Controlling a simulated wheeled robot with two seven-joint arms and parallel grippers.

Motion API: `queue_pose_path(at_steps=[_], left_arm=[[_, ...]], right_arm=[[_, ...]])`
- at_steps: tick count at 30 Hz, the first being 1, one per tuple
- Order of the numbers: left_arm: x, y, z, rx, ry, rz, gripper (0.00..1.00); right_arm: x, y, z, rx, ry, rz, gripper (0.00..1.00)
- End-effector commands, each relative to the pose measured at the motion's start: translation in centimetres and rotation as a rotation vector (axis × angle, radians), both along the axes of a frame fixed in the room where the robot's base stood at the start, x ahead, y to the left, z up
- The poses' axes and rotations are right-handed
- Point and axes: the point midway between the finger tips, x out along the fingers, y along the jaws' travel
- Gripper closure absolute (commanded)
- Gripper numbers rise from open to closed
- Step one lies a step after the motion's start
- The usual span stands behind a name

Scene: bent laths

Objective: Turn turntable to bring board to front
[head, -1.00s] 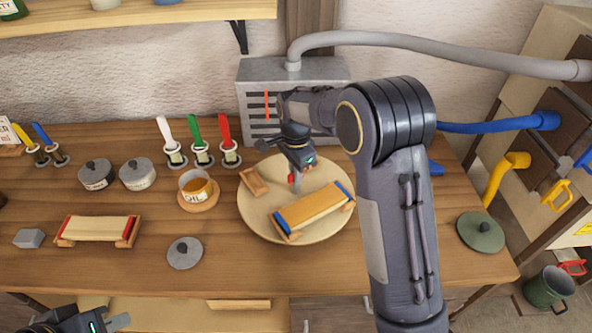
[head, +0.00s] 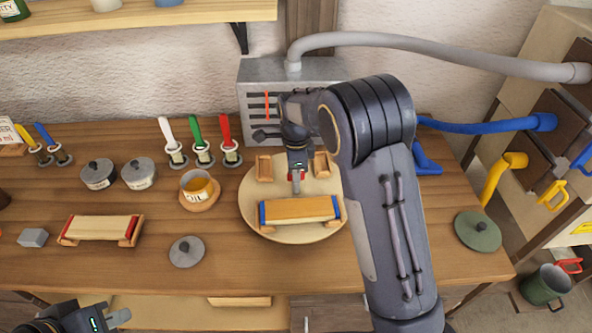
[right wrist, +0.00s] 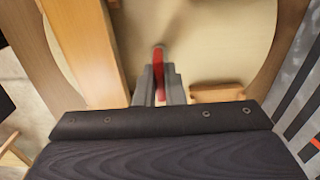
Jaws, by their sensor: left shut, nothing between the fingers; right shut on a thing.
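The round pale wooden turntable (head: 285,235) lies on the workbench. A board (head: 298,209) with blue ends rests on wooden supports at the turntable's front, nearly level across the picture. My right gripper (head: 296,186) reaches down behind the board, shut on a red peg (right wrist: 159,75) that stands on the turntable. The fingers hide part of the peg. Two small wooden blocks, one at the left (head: 264,168) and one at the right (head: 321,165), sit towards the turntable's back. My left gripper (head: 119,317) is shut and empty at the bottom left, before the bench.
A board with red ends (head: 101,228) lies at the left on supports. An oil pot (head: 198,188), a grey lid (head: 187,251) and lidded pots (head: 139,172) stand left of the turntable. A green lid (head: 478,231) lies at the right. A metal box (head: 290,75) stands behind.

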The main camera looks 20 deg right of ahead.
Motion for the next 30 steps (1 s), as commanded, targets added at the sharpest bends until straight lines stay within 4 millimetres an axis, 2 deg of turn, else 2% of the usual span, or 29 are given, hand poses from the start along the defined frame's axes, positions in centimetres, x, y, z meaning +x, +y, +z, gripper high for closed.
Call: queue_pose_path(at_steps=[9, 26, 27, 30], left_arm=[[0.0, 0.0, 0.3, 0.0, 0.0, 0.0, 1.0], [0.0, 0.0, 0.33, 0.0, 0.0, 0.0, 1.0], [-0.01, 0.0, 0.32, 0.0, 0.0, 0.0, 1.0], [-0.01, 0.0, 0.32, 0.0, 0.0, 0.0, 1.0]], right_arm=[[0.07, 0.0, 0.11, -0.002, -0.003, -0.066, 1.0], [0.08, -0.03, 0.08, 0.0, -0.003, -0.084, 1.0], [0.07, -0.02, 0.08, 0.0, -0.003, -0.084, 0.87], [0.06, -0.02, 0.07, 0.001, -0.002, -0.083, 0.74]])
